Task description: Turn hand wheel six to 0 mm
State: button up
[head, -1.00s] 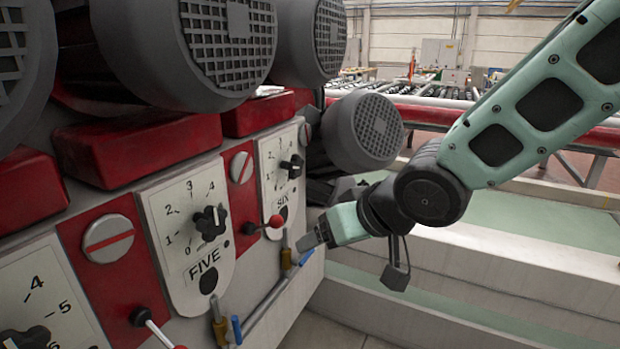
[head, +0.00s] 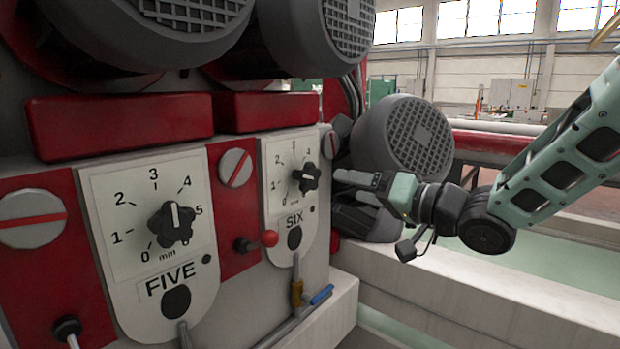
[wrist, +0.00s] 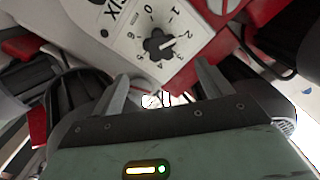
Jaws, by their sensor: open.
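Hand wheel six (head: 306,178) is a black lobed knob on the white dial plate marked SIX (head: 292,205). It also shows in the wrist view (wrist: 158,46), upright to the plate and ahead of my fingers. Its white pointer line is small; in the wrist view it seems directed toward the side of the 2 and 3, away from the 0, but the exact reading is unclear. My gripper (head: 345,185) is open and empty, just right of the wheel in the head view. In the wrist view its two fingers (wrist: 163,85) are spread below the wheel, apart from it.
Hand wheel five (head: 171,224) is on the plate to the left. A red-knobbed lever (head: 268,239) stands between the plates. A grey motor (head: 405,138) is close behind my gripper. A pipe with a blue-handled valve (head: 320,295) is below. Open room lies at the right.

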aim_at(313, 178)
jog(key=x, duration=1.2)
jog(key=shift+p, duration=0.35)
jog(key=c, duration=1)
